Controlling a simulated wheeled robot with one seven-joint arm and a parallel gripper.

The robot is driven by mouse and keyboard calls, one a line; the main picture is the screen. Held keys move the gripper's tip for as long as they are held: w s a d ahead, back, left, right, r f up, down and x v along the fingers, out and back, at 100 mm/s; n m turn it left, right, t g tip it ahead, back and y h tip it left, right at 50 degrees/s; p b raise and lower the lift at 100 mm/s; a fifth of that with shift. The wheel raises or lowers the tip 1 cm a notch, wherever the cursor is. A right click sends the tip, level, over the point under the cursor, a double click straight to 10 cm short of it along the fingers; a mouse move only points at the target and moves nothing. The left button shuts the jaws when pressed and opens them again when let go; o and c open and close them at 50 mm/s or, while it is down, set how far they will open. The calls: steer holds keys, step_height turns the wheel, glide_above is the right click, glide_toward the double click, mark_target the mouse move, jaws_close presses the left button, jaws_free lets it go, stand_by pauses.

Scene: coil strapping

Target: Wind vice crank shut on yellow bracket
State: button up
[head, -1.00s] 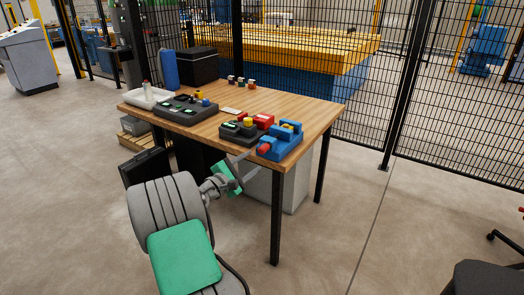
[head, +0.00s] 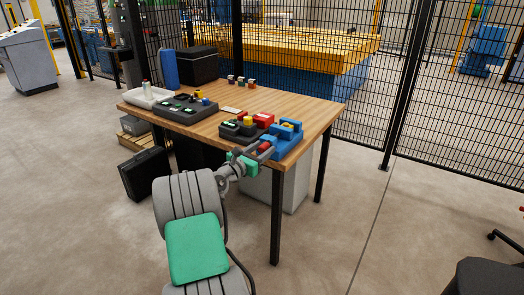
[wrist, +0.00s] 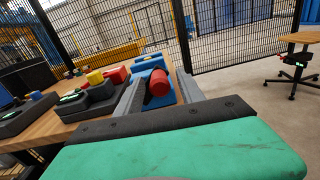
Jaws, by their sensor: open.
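The blue vice (head: 289,137) stands at the table's near right corner. It also shows in the wrist view (wrist: 148,66). Its red crank knob (head: 265,147) faces me, and in the wrist view the knob (wrist: 159,87) lies between my two grey fingers. A small yellow piece, likely the bracket (head: 287,125), shows at the vice's top; whether the jaws touch it is unclear. My gripper (head: 267,149) is open, with one finger on each side of the red knob. Contact between fingers and knob cannot be told.
On the wooden table (head: 318,105), a dark block with a yellow knob (head: 240,128) and a red piece (head: 263,119) stand left of the vice. A dark tray (head: 186,109) is farther left. A mesh fence (head: 350,110) rises behind.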

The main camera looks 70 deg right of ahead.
steer(key=shift+c, duration=0.5)
jaws_close()
steer(key=m, duration=0.1)
steer(key=f+m, duration=0.1)
steer(key=m, duration=0.1)
steer(key=shift+s+m, duration=0.3)
steer(key=shift+s, duration=0.05)
steer(key=shift+w+f+m+t+b, duration=0.2)
steer(key=shift+f+m+b, duration=0.9)
steer(key=shift+m, duration=1.25)
steer(key=shift+w+f+m+t+b, duration=0.15)
steer(key=shift+f+m+b, duration=0.6)
steer(key=shift+m+b, duration=1.2)
steer(key=shift+w+f+m+t+b, duration=0.2)
steer(key=shift+f+m+b, duration=0.7)
steer(key=shift+m, duration=1.9)
steer(key=shift+w, duration=0.1)
